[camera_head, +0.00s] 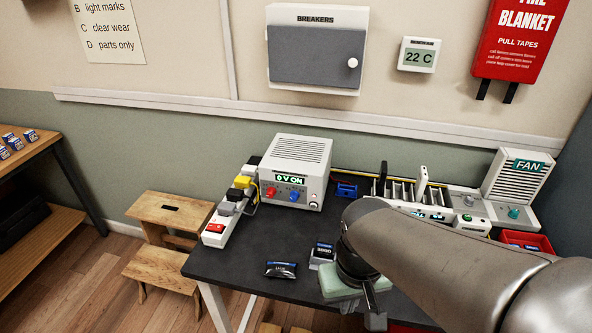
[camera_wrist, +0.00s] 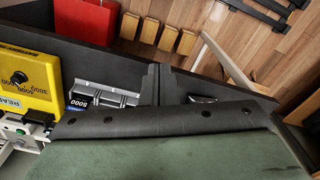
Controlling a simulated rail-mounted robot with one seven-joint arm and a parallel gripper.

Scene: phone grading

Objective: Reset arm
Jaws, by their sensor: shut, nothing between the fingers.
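My arm enters from the right in the head view and bends down over the dark bench (camera_head: 235,262). My gripper (camera_head: 375,318) is at its lower end, near the bench's front edge. Its fingertips are hard to make out there. In the wrist view my gripper (camera_wrist: 160,85) shows two dark fingers pressed together, with nothing between them. They stand over the dark surface beside a grey holder (camera_wrist: 105,95) that has a blue-and-white label.
A power supply (camera_head: 296,170), a power strip (camera_head: 230,210), a rack (camera_head: 400,190) and a red bin (camera_head: 525,241) line the back. A wooden step stool (camera_head: 160,265) stands left.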

